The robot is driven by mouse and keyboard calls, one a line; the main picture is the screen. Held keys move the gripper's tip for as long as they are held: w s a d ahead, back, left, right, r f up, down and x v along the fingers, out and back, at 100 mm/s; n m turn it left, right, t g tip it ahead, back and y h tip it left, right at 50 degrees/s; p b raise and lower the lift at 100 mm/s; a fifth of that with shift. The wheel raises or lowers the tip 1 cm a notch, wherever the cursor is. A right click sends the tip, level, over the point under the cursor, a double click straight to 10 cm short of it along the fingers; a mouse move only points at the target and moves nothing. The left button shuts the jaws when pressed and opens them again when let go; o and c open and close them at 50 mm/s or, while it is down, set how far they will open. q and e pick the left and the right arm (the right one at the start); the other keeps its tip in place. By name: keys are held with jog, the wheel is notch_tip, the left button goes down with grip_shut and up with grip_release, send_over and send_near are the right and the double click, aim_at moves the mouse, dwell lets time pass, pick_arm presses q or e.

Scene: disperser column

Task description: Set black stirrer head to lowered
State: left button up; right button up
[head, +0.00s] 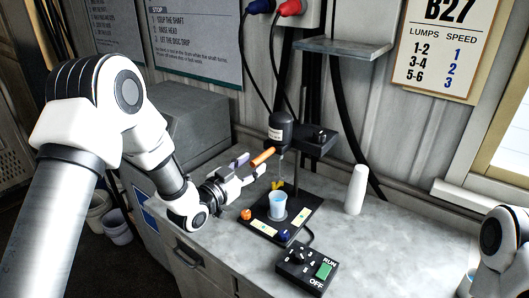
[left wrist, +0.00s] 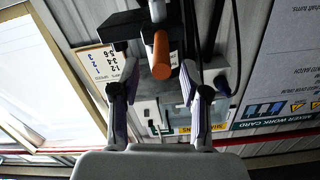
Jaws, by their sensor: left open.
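The black stirrer head (head: 280,131) sits high on its upright column in the head view, with a thin shaft hanging below it. An orange handle (head: 263,156) sticks out from the head toward the lower left. My left gripper (head: 254,167) is open beside the handle. In the left wrist view the handle (left wrist: 161,56) points toward the camera, lined up between the two open fingertips. I cannot tell whether the fingers touch it. A light blue cup (head: 278,205) stands on the black base plate (head: 262,222) below the shaft. My right gripper is out of view.
A control box (head: 308,268) with a dial and green switch lies on the counter in front of the base plate. A shelf (head: 342,48) juts from the wall above. The right counter is mostly clear.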

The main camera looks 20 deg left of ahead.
aim_at(261, 158)
pick_arm(q)
jog(key=p+x, duration=0.1)
jog(key=x, duration=0.4)
jog(key=shift+w+p, duration=0.1)
jog(key=shift+p, duration=0.25)
jog(key=shift+f, duration=0.15)
grip_shut()
jog(key=shift+f, duration=0.1)
notch_tip(261, 158, down, 14)
jog(key=b, duration=1.2)
jog(key=shift+f, duration=0.15)
